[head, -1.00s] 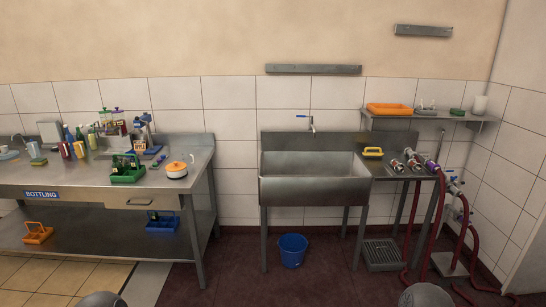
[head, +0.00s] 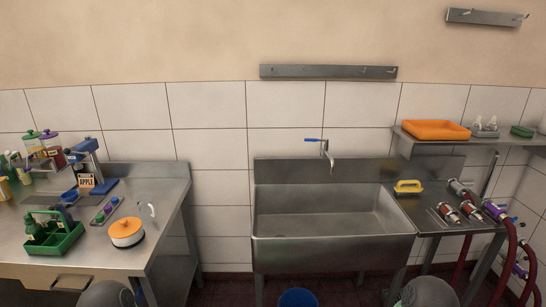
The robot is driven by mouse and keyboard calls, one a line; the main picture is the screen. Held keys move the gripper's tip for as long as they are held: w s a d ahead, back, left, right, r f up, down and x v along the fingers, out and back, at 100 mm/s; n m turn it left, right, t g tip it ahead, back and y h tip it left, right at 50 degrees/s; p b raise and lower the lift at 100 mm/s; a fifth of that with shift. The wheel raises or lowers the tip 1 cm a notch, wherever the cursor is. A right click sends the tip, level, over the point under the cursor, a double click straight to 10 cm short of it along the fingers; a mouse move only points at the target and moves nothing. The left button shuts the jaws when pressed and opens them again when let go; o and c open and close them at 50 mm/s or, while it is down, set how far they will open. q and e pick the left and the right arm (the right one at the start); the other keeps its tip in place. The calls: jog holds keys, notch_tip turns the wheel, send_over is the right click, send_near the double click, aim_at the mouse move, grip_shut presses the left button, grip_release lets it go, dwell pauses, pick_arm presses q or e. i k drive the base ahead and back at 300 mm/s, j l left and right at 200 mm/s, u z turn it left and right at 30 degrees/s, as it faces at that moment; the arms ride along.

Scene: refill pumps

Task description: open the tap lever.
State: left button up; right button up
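The tap (head: 329,156) stands at the back of the steel sink, against the tiled wall, with its spout curving down over the basin. Its blue lever (head: 312,140) sticks out to the left of the tap, roughly level. The sink basin (head: 330,240) below looks empty, and I see no water running from the spout. Neither of my grippers is in view. Only rounded grey parts of mine show at the bottom edge, well short of the tap.
A yellow-handled item (head: 408,187) and several metal fittings (head: 449,213) lie on the drainboard. Red hoses (head: 510,255) hang at the right. A blue bucket (head: 298,298) stands below the sink. The bottling bench (head: 165,210) holds an orange-and-white pot (head: 126,232) and a green caddy (head: 60,238).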

aim_at(314, 140)
jog(key=i+j+z, duration=0.25)
jog(key=i, duration=0.3)
jog(key=i+j+z, duration=0.3)
jog(key=i+j, duration=0.15)
jog(key=i, duration=0.1)
